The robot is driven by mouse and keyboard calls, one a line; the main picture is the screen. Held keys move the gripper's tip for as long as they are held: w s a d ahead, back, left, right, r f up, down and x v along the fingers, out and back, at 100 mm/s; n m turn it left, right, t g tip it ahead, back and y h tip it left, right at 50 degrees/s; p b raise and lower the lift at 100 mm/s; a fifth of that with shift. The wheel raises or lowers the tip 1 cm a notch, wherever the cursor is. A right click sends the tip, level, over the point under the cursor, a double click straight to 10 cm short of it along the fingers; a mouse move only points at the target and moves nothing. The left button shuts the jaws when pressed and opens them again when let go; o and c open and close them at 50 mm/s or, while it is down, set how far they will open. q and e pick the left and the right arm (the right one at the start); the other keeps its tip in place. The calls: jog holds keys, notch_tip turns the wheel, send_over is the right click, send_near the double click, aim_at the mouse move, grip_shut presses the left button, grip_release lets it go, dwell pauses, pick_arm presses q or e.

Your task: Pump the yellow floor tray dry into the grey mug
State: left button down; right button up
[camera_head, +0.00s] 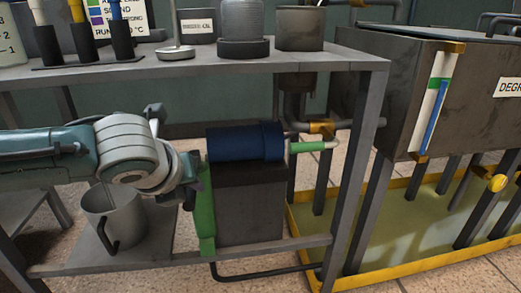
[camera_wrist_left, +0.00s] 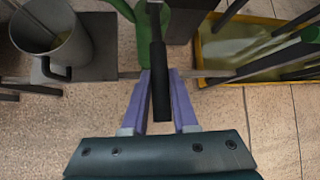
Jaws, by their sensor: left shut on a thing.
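The yellow floor tray (camera_head: 411,262) lies on the tiles at the right, under the dark tank, holding yellowish-green liquid; part of it shows in the left wrist view (camera_wrist_left: 202,72). The grey mug (camera_head: 127,208) stands upright on the low shelf, partly behind my left arm; the wrist view shows it at upper left (camera_wrist_left: 82,43). A green pump body (camera_head: 205,215) stands right of the mug. My left gripper (camera_head: 190,178) is at the pump; in the wrist view its purple fingers (camera_wrist_left: 158,85) are shut on a black pump handle (camera_wrist_left: 158,58). My right gripper is not in view.
A grey bench frame (camera_head: 366,140) stands around the pump, with its tabletop above my left arm. A dark blue cylinder (camera_head: 245,141) sits on a dark block beside the pump. A black hose (camera_head: 262,275) runs low toward the tray. Tank legs stand in the tray.

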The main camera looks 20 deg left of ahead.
pick_arm(q)
jog(key=shift+w+a+f+t+y+b, duration=0.1)
jog(key=shift+f+t+y+b, duration=0.45)
jog(key=shift+f+t+b, duration=0.7)
jog(key=shift+f+t+y+b, duration=0.55)
jog(key=shift+f+t+b, duration=0.2)
jog(key=shift+f+b, duration=0.85)
jog(key=c, duration=0.7)
grip_release()
jog(key=shift+w+r, duration=0.1)
jog(key=shift+r, duration=0.05)
jog(key=shift+p+v, duration=2.8)
jog(key=shift+v, duration=2.2)
